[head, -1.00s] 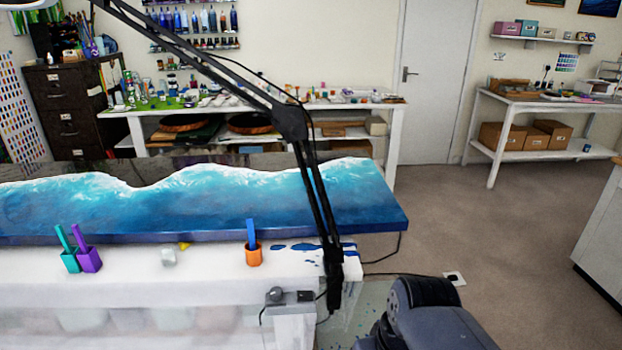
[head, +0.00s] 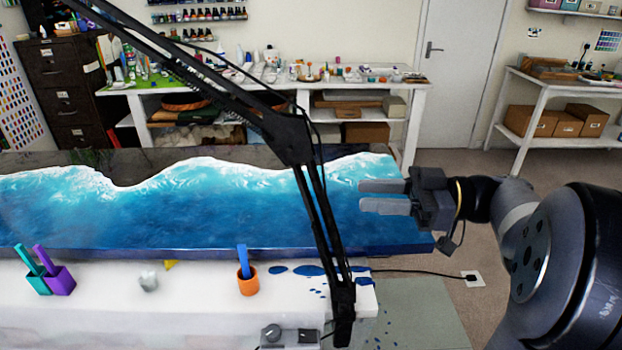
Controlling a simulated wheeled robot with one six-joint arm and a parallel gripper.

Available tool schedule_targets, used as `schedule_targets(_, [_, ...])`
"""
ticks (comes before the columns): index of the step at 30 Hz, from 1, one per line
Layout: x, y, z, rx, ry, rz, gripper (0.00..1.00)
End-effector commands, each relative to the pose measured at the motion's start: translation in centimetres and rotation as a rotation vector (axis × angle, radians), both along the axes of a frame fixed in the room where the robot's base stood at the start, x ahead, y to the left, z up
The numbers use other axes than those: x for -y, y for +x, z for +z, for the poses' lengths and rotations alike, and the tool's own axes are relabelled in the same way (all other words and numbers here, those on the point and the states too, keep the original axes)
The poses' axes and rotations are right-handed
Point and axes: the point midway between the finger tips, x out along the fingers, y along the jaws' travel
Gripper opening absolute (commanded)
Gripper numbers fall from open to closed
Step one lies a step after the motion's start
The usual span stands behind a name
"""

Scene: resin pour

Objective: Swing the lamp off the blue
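The lamp's black jointed arm (head: 240,105) rises from a mount at the table's front edge to an elbow, then runs up and left across the picture. Its head is not clearly visible at the upper left edge. The blue resin slab (head: 230,220), with white wave foam and a dark strip behind, lies on the table. The lamp's lower arm passes in front of the slab's right part. My gripper (head: 384,197) points left over the slab's right end, right of the lamp's lower arm. Its two fingers are apart, with nothing between them, and appear clear of the lamp.
Blue spills (head: 310,270) lie near the lamp's mount. A cluttered bench (head: 420,100) stands behind. Floor is open to the right.

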Motion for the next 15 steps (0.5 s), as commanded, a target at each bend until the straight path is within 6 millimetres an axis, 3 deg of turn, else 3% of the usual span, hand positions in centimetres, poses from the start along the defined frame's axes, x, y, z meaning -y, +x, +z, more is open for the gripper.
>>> schedule_targets(5, [-1.5, 0.2, 0.3, 0.011, 0.006, 0.003, 0.36])
schedule_targets(15, [-7.4, 1.0, 0.4, 0.007, 0.004, 0.005, 0.36])
